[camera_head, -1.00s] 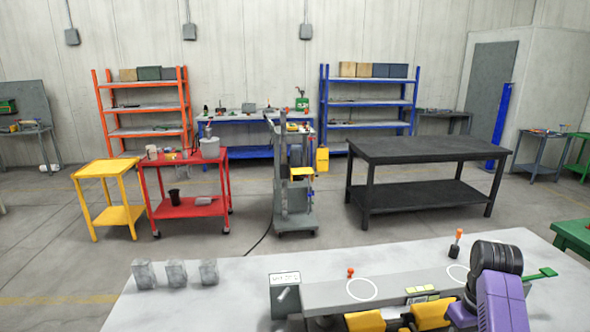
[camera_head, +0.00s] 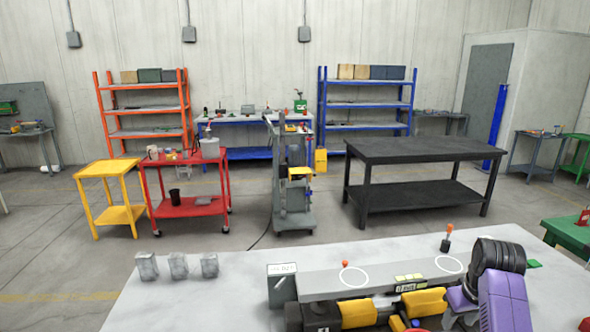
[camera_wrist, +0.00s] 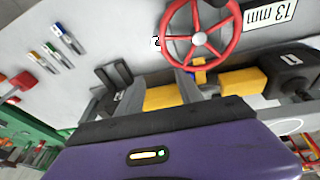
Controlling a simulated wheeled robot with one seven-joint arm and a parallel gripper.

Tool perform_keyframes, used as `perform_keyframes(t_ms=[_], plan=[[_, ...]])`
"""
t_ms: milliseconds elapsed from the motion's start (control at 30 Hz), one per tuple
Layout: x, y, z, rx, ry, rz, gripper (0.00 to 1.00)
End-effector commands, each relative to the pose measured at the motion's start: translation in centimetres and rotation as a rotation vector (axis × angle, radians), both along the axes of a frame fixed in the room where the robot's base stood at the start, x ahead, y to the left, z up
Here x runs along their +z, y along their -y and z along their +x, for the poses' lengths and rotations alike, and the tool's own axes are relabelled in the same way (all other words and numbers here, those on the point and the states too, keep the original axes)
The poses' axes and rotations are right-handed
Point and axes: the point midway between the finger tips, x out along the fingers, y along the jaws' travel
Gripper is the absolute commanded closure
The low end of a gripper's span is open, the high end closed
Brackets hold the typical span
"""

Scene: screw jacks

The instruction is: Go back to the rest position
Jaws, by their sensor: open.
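My purple arm (camera_head: 497,300) with its black joint stands at the lower right of the head view. In the wrist view the purple gripper body fills the bottom. My gripper (camera_wrist: 192,85) is open, with nothing seen held in it. The fingertips are hard to tell from the parts behind. Beyond them are yellow and black parts of a screw-jack fixture and a red handwheel (camera_wrist: 201,36). In the head view the fixture's grey plate (camera_head: 385,277), with two white circles, lies on the pale bench (camera_head: 215,302). The arm partly covers its right end.
Several grey blocks (camera_head: 178,266) stand on the bench at left. A small orange-topped tool (camera_head: 447,239) stands behind the plate. A green table (camera_head: 572,236) is at right. A black table (camera_head: 420,152), a red cart (camera_head: 190,208) and a yellow stand (camera_head: 105,170) are beyond open floor.

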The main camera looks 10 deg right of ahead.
Motion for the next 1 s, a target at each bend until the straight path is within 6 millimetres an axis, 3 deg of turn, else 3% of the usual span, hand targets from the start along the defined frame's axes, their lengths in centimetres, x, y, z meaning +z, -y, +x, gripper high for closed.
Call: perform_keyframes(t_ms=[267,467,767,1000], plan=[[1.7,1.9,3.3,-0.054,0.277,-0.135,0.57],[0.7,0.4,3.2,-0.071,0.543,-0.240,0.57],[-0.6,-6.2,-2.1,-0.033,0.870,-0.301,0.57],[-0.5,-12.3,-9.0,0.014,1.061,-0.281,0.57]])
